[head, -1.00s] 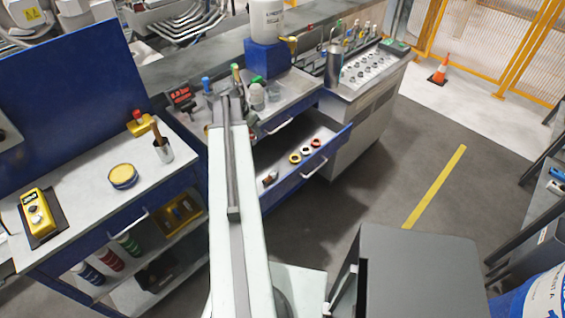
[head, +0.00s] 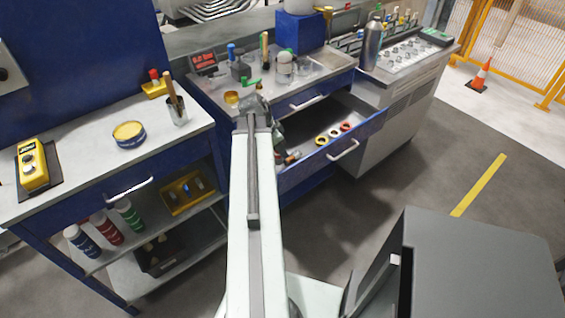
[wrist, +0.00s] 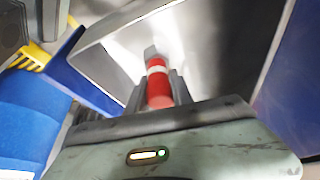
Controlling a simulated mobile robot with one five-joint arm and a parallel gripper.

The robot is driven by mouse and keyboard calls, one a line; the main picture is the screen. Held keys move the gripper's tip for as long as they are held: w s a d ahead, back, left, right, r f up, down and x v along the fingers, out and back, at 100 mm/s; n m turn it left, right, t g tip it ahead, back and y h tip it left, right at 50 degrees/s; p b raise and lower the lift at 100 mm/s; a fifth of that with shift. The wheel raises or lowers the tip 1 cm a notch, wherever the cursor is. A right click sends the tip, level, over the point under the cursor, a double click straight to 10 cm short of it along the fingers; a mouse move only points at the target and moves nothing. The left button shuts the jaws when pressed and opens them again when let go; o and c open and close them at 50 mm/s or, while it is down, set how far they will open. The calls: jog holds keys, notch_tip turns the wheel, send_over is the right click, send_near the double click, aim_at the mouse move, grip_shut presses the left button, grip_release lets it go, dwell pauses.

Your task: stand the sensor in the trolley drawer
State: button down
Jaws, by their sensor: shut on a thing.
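In the wrist view my gripper (wrist: 156,80) is shut on a red cylinder with a white band and a grey end (wrist: 157,90), which I take to be the sensor. It sits between the two fingers, over a pale metal surface with blue edges. In the head view the open blue trolley drawer (head: 318,160) holds several small items, including coloured rings (head: 333,133) and a small reddish part (head: 292,157) near its left end. My arm ends at the drawer's left side; the fingers and held sensor are not clear there.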

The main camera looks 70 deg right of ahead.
aim_at(281, 157)
notch_tip(281, 157, down, 4)
jog(key=b, duration=0.3)
jog(key=shift+b, duration=0.4)
jog(key=shift+r, duration=0.25)
jog(key=shift+f, duration=0.2)
jog(key=c, duration=1.1)
grip_release()
jog(key=shift+r, duration=0.15)
jog(key=shift+r+p, duration=0.4)
jog(key=shift+p, duration=0.15)
jog(key=p+v, duration=1)
jog(key=v, duration=0.1)
jog(key=shift+w+a+r, duration=0.1)
